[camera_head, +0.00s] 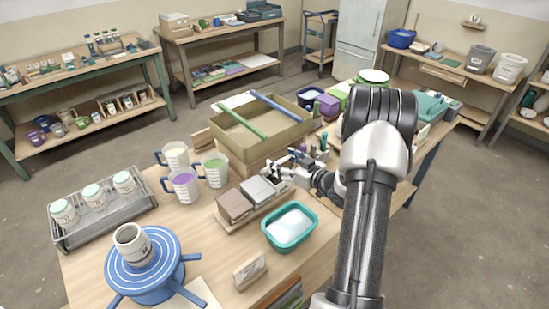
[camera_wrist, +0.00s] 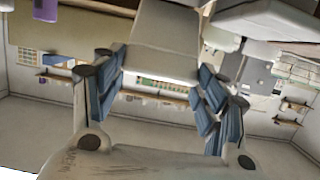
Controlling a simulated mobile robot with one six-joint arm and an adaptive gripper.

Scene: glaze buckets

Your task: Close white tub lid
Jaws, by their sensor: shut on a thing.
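My gripper (camera_head: 287,160) is over the far end of a short row of small boxes on the worktable. The white tub (camera_head: 280,179) is the last box of that row, partly covered by the fingers. In the wrist view my gripper (camera_wrist: 160,72) has its blue-grey finger pads on either side of a pale, flat-faced piece (camera_wrist: 166,28), which looks like the tub's lid. The gripper is shut on it. How far the lid stands from the tub's rim is hidden behind the fingers in the head view.
A grey box (camera_head: 257,189) and a brown box (camera_head: 234,205) stand beside the tub. A teal tray (camera_head: 290,227) is in front, and a large tan bin (camera_head: 243,138) stands behind. Measuring jugs (camera_head: 184,186) stand to the left.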

